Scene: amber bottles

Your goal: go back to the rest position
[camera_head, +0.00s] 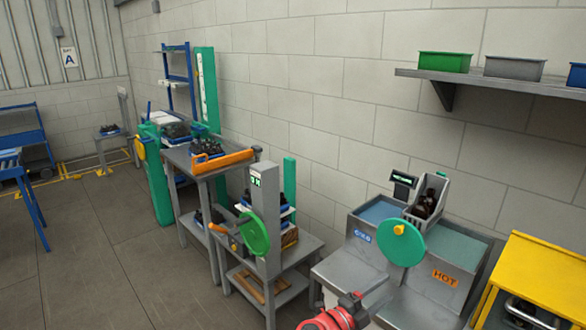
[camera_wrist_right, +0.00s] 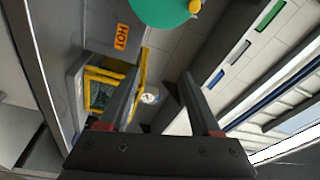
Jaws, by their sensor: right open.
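My right gripper (camera_wrist_right: 160,100) is open in the right wrist view, with its two dark fingers apart and nothing between them. In the head view the red end of my right arm (camera_head: 338,314) shows at the bottom edge, in front of the grey station (camera_head: 345,268); its fingers are hard to make out there. Dark amber bottles (camera_head: 425,205) stand in a grey bin (camera_head: 440,186) at the back of that station. My left gripper does not show.
A green disc (camera_head: 401,245) stands over the station near my right arm, beside the HOT label (camera_head: 445,278). A yellow table (camera_head: 545,270) is at the right. A shelf (camera_head: 500,80) with bins hangs on the wall. Open floor (camera_head: 110,250) lies at the left.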

